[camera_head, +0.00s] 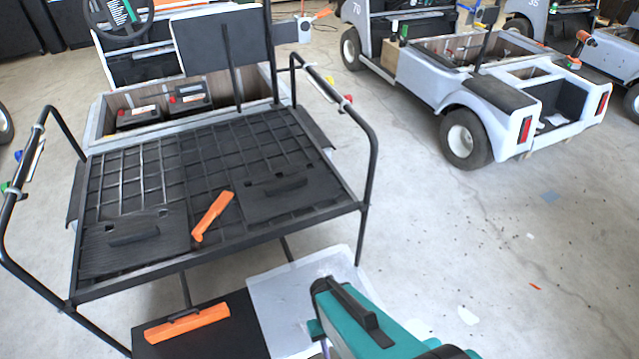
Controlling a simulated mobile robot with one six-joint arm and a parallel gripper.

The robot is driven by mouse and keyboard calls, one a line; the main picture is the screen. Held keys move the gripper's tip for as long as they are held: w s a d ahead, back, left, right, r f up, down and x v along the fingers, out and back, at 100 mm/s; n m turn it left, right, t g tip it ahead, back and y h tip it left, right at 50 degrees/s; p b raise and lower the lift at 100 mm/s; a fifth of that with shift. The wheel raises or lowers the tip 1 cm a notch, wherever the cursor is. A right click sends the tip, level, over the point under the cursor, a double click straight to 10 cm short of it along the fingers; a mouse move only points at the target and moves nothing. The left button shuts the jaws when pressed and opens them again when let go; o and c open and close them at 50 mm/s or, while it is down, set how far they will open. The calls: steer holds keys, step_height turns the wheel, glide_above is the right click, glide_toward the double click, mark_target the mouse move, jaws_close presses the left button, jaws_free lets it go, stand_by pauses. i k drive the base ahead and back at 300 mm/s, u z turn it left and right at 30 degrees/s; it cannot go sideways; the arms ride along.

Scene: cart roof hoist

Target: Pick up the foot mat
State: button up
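No single thing in view is certain to be the foot mat. Two dark, ribbed flat pieces with raised handle-like bars lie on the black rack: a left one (160,226) and a right one (310,197). A flat black panel (215,337) lies low at the bottom of the picture, partly cut off by the frame edge, with an orange bar (187,324) on it. Any of these could be the mat. My teal and black arm comes in at the bottom centre, over a pale sheet. My gripper fingers cannot be made out.
The black rack (215,243) has tall tube rails on both sides. An orange handle-like piece (212,215) lies on it. The pale sheet (290,290) is beside the black panel. A white cart (470,110) stands at upper right. Concrete floor (430,220) is mostly clear at right.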

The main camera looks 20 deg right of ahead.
mark_target(269, 197)
steer(key=z, duration=0.5)
steer(key=k, duration=1.4)
steer(key=u, duration=0.7)
steer(key=i, duration=1.45)
steer(key=z, duration=0.55)
